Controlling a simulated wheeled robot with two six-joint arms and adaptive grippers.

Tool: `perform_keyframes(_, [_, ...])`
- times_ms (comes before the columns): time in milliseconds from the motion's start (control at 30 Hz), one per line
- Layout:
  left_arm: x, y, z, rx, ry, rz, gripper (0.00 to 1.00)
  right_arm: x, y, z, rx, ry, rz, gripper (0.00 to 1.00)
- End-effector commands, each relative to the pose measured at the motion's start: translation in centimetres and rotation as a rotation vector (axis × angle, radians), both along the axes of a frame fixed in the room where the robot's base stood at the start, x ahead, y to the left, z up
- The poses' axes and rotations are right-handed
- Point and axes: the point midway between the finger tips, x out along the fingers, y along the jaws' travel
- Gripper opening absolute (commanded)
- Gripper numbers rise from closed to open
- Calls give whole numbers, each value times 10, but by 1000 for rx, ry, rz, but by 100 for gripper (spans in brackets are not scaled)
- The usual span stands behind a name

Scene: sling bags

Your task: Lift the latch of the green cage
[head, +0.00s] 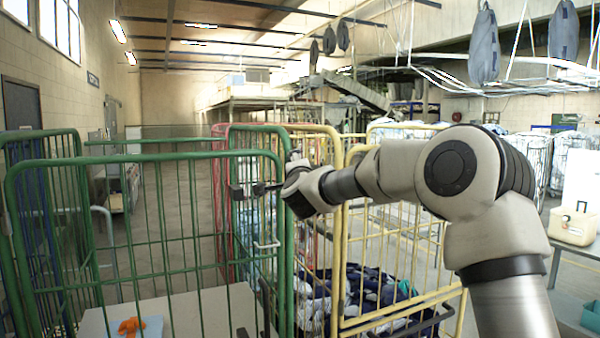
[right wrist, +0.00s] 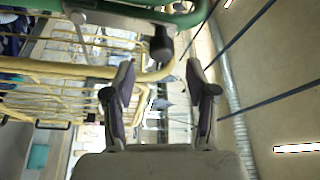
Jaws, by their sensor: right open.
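The green cage (head: 150,157) stands at the left in the head view, its bar crossing the top of the right wrist view (right wrist: 135,14). In the right wrist view, its latch shows as a pale metal fitting and rod with a black knob (right wrist: 162,45) beside the green bar. My right gripper (right wrist: 158,65) is open and empty. The knob appears just past the fingertips, between their lines; I cannot tell its exact distance. In the head view my right wrist is beside the cage's right post and mostly hides the fingers. My left gripper is not in view.
A yellow cage (head: 342,235) with dark and white bundles stands close on the green cage's right; its bar also crosses the right wrist view (right wrist: 60,68). A red-framed cage stands behind. An orange item (head: 131,326) lies on a table at the bottom left. Grey bags (head: 485,45) hang overhead.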

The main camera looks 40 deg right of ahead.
Motion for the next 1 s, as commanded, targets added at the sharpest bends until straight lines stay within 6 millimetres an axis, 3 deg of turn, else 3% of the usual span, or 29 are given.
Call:
perform_keyframes(100, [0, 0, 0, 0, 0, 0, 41, -26, 18, -3, -1, 0, 2, 57])
perform_keyframes(300, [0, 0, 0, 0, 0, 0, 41, -47, 32, -6, -1, -1, 0, 57])
perform_keyframes(833, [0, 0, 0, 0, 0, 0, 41, -48, 33, -7, 0, 0, -1, 57])
perform_keyframes(933, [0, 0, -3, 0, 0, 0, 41, -42, 33, -24, 0, 24, -1, 57])
perform_keyframes(1000, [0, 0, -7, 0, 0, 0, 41, -32, 36, -56, -6, 71, 1, 57])
